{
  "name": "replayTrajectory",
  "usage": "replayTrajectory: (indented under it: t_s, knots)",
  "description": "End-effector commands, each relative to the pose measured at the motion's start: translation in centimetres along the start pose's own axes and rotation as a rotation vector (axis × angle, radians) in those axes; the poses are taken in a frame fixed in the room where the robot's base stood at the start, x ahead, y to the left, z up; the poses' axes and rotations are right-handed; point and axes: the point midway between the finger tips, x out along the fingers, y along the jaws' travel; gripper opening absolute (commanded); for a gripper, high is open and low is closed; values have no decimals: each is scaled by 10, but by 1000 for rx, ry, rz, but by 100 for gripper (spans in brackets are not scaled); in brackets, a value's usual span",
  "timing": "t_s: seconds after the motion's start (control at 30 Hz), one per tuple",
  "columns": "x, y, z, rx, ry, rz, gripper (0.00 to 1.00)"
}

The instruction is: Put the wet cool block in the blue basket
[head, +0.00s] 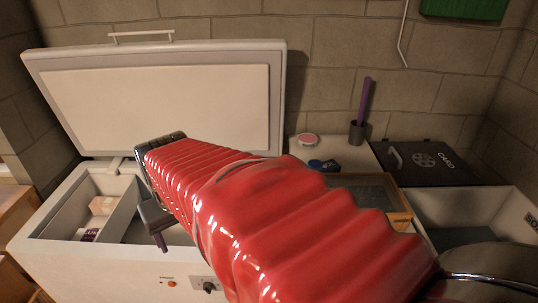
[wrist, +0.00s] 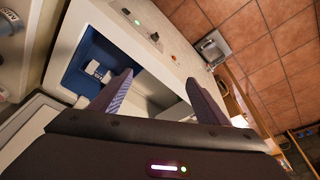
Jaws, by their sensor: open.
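The open white chest freezer (head: 120,262) stands below my gripper. My gripper (head: 157,228) is at its opening, partly hidden by my red-sleeved arm. In the wrist view my gripper (wrist: 160,79) has its two fingers apart with nothing between them. A blue-walled basket or compartment (wrist: 82,78) lies in the freezer beyond the left finger. Small whitish pieces (wrist: 93,68) are in it; I cannot tell if one is the wet cool block. In the head view a cream box (head: 103,205) and a purple-and-white package (head: 86,235) lie in the left compartment.
The raised freezer lid (head: 160,100) stands behind. A counter at right holds a dark cup (head: 357,132) with a purple stick, a round pink-topped tin (head: 308,140), a wood-framed tray (head: 398,205) and a black panel (head: 430,160). A pale sink-like bin (head: 460,205) is at far right.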

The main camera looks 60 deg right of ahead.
Motion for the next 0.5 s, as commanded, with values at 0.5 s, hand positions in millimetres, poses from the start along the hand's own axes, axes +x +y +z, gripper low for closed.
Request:
replayTrajectory:
  t_s: [0.5]
  knots:
    - [35,138,-73,362,-101,126,69]
